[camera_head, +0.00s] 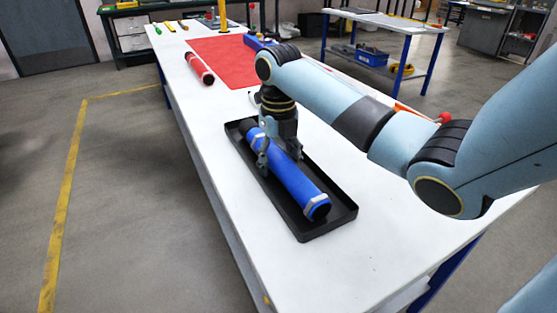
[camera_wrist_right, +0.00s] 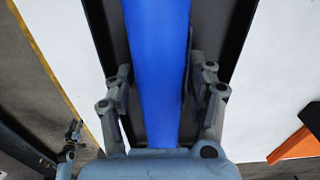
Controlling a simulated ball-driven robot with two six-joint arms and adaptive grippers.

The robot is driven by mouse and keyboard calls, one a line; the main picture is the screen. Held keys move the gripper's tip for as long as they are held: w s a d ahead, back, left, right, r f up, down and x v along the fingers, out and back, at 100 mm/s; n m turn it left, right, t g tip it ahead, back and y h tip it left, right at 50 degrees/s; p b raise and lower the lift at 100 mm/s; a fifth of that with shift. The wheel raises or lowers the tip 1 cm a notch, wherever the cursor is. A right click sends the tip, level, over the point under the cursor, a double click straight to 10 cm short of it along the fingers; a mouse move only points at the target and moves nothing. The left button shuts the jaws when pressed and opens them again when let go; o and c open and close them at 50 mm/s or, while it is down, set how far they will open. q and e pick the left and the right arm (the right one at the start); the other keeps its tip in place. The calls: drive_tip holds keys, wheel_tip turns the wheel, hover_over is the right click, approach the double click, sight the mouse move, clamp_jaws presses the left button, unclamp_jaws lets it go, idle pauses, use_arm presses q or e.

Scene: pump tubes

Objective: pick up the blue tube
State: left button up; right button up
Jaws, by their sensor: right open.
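The blue tube (camera_head: 287,174) lies lengthwise in a black tray (camera_head: 345,210) on the white table. It has pale bands and dark ends. My right gripper (camera_head: 279,160) reaches down over the tube's far half, with one finger on each side. In the right wrist view the tube (camera_wrist_right: 158,70) runs between the open fingers of my right gripper (camera_wrist_right: 160,85). Small gaps show between the fingers and the tube there.
A red tube (camera_head: 199,68) lies farther back on the table (camera_head: 300,270), beside a red mat (camera_head: 222,62). Another blue item (camera_head: 253,41) is behind my right arm. An orange item (camera_wrist_right: 292,145) shows in the right wrist view. The near table end is clear.

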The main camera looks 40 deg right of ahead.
drive_tip(key=shift+c, duration=0.4)
clamp_jaws()
